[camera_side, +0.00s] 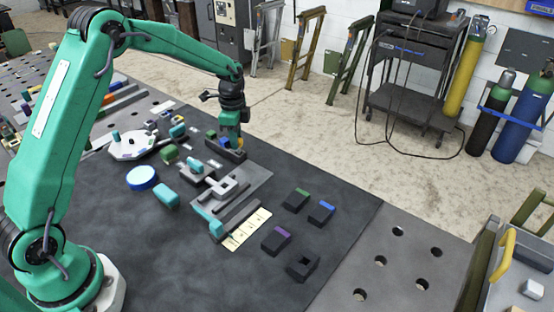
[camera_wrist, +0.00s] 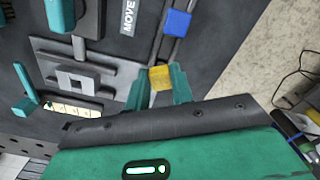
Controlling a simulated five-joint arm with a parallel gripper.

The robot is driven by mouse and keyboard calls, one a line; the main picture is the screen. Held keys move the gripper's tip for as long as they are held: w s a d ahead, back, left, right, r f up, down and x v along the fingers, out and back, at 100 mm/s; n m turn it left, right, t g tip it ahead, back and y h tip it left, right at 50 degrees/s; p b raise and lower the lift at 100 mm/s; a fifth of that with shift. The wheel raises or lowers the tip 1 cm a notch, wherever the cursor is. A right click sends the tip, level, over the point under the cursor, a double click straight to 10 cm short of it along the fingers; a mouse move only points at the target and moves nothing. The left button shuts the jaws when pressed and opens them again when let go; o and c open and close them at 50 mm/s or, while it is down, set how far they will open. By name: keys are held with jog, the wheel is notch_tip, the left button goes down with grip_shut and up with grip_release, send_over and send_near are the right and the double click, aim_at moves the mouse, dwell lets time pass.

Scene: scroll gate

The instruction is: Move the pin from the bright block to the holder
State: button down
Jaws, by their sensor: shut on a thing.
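My gripper (camera_side: 232,143) is down at a dark rail near the mat's far edge. In the wrist view my gripper (camera_wrist: 158,88) is shut on a yellow piece (camera_wrist: 160,76) that sits between the teal fingertips, in line with the rail. I cannot tell whether this piece is the pin. A blue block (camera_wrist: 177,22) sits farther along the rail. Dark blocks with green (camera_side: 298,199), blue (camera_side: 321,212) and purple (camera_side: 276,239) tops stand at the right of the mat. A dark block with a square opening (camera_side: 302,265) stands nearest; it may be the holder.
A grey mechanism with a square boss (camera_wrist: 76,80) and teal handles lies beside the rail. A pale marked strip (camera_side: 250,229) is near it. A white disc (camera_side: 130,146) and a blue disc (camera_side: 142,178) are at left. The front of the mat (camera_side: 205,275) is clear.

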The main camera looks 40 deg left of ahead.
jog(key=shift+f, duration=1.25)
dwell(0.7)
jog(key=c, duration=0.7)
grip_release()
jog(key=shift+o, duration=0.2)
jog(key=shift+r, duration=0.15)
jog(key=shift+r, duration=3.35)
